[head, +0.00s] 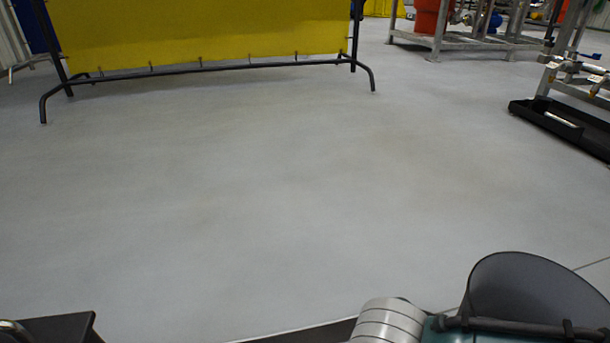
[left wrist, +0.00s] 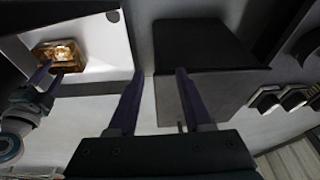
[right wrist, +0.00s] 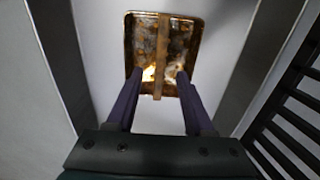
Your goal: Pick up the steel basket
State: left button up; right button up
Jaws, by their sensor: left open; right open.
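What looks like the steel basket (right wrist: 189,40) is a shiny, brown-gold rectangular container with a flat bar across its middle, seen from above in the right wrist view. My right gripper (right wrist: 160,72) is open, with one finger on each side of the bar in that view. I cannot tell whether the fingers touch it. The basket also shows at the upper left of the left wrist view (left wrist: 67,52), on a white surface, with the right fingers at its edge. My left gripper (left wrist: 158,72) is open and empty. Neither gripper is clear in the head view.
A dark box-like thing (left wrist: 205,45) is just beyond my left fingers. Dark slats (right wrist: 290,120) stand right of the right gripper. In the head view, a yellow curtain (head: 200,30) on a frame and a black tray (head: 560,128) border wide, bare grey floor (head: 220,190).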

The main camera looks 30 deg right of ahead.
jog(key=f+b, duration=0.4)
jog(key=shift+d+f, duration=0.2)
jog(key=shift+f, duration=0.1)
jog(key=shift+r, duration=0.15)
jog(key=shift+c, duration=0.3)
grip_shut()
